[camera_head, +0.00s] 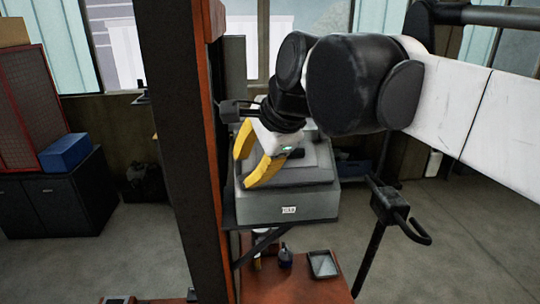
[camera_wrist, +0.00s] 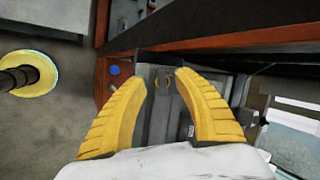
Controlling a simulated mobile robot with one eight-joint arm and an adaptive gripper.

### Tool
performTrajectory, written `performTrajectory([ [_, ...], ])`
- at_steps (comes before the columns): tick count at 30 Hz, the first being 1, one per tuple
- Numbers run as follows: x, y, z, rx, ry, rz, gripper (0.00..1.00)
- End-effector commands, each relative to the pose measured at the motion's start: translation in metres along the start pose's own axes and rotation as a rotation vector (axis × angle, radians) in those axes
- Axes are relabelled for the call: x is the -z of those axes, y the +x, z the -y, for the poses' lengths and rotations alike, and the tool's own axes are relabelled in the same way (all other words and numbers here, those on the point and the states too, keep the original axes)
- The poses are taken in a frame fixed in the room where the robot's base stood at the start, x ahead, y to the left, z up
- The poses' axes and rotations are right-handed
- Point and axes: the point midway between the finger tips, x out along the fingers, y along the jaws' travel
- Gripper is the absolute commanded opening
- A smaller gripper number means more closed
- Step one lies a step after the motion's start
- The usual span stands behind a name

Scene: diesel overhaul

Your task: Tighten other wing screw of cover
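A grey box (camera_head: 290,207) with a stepped grey cover (camera_head: 300,172) and a small white label stands on a bracketed shelf. My gripper (camera_head: 243,171) has two yellow fingers, spread apart, above the left side of this box. In the wrist view my gripper (camera_wrist: 161,76) is open, with a grey surface showing between the fingers. No wing screw can be made out in the head view.
A dark post with an orange-red edge (camera_head: 180,110) rises close to the left of my gripper. Below is a red bench (camera_head: 290,290) with a small bottle (camera_head: 285,258) and a tray (camera_head: 324,264). A dark handled stand (camera_head: 385,205) is at right.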

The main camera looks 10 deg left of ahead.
Motion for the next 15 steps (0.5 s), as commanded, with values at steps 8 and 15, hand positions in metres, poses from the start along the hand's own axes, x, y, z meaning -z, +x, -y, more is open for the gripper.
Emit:
performTrajectory([
  [8,-0.013,-0.038,0.005,-0.102,-0.279,0.0,0.37],
  [15,-0.013,-0.033,0.003,-0.214,-0.586,0.002,0.37],
])
